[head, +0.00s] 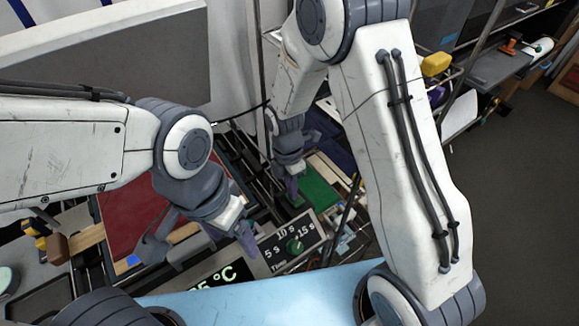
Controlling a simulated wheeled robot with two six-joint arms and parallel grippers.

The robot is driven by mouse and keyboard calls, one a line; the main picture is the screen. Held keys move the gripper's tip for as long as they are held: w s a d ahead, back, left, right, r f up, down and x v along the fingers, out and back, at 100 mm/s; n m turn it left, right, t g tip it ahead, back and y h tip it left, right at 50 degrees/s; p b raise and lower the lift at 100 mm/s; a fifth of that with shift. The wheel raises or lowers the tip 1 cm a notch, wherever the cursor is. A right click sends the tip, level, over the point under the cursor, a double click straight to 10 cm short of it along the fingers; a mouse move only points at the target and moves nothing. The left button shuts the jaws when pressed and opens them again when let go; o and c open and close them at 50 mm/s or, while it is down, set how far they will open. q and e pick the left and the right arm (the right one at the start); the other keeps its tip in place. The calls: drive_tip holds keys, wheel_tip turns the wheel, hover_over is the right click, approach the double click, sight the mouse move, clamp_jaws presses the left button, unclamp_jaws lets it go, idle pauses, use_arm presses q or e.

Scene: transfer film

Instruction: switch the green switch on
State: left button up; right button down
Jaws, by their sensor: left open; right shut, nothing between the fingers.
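A small green knob (295,246) sits on a dark panel (276,254) marked 5 s, 10 s and 15 s. A flat green surface (320,192) lies further back, beside my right gripper. I cannot tell for certain which green part is the switch, or its state. My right gripper (293,192) is shut and empty, pointing down at the left edge of the green surface; I cannot tell whether it touches anything. My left gripper (199,250) is open and empty, its fingers spread above the machine's front, left of the knob.
A display (222,278) reading °C is partly hidden below my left gripper. A dark red plate (130,215) lies at left. A light blue surface (260,298) runs along the front. A large grey-white panel (110,60) stands behind. Shelves with a yellow object (435,64) are at right.

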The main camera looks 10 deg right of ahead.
drive_tip(key=r+p, duration=0.3)
drive_tip(key=r, duration=0.1)
drive_tip(key=shift+w+a+p, duration=0.15)
drive_tip(key=shift+w+p, duration=0.15)
drive_tip(key=w+r+b, duration=0.1)
drive_tip(key=r, duration=0.8)
drive_tip(key=w+a+r+b, duration=0.1)
drive_tip(key=w+r+b, duration=0.1)
drive_tip(key=r, duration=0.8)
drive_tip(key=shift+w+a+r, duration=0.2)
drive_tip(key=shift+w+a, duration=0.05)
drive_tip(key=shift+a, duration=0.05)
drive_tip(key=s+d+f, duration=0.1)
drive_tip(key=f, duration=0.5)
drive_tip(key=s+d+f, duration=0.1)
drive_tip(key=s+f, duration=0.1)
drive_tip(key=f, duration=0.5)
drive_tip(key=shift+s+d+f+g, duration=0.15)
drive_tip(key=shift+d+f+g, duration=0.1)
drive_tip(key=shift+g, duration=0.15)
drive_tip(key=f, duration=0.3)
drive_tip(key=s+f+p, duration=0.1)
drive_tip(key=f, duration=0.5)
drive_tip(key=shift+s+d+f+p, duration=0.3)
drive_tip(key=shift+s+d+f, duration=0.05)
drive_tip(key=shift+d+f, duration=0.05)
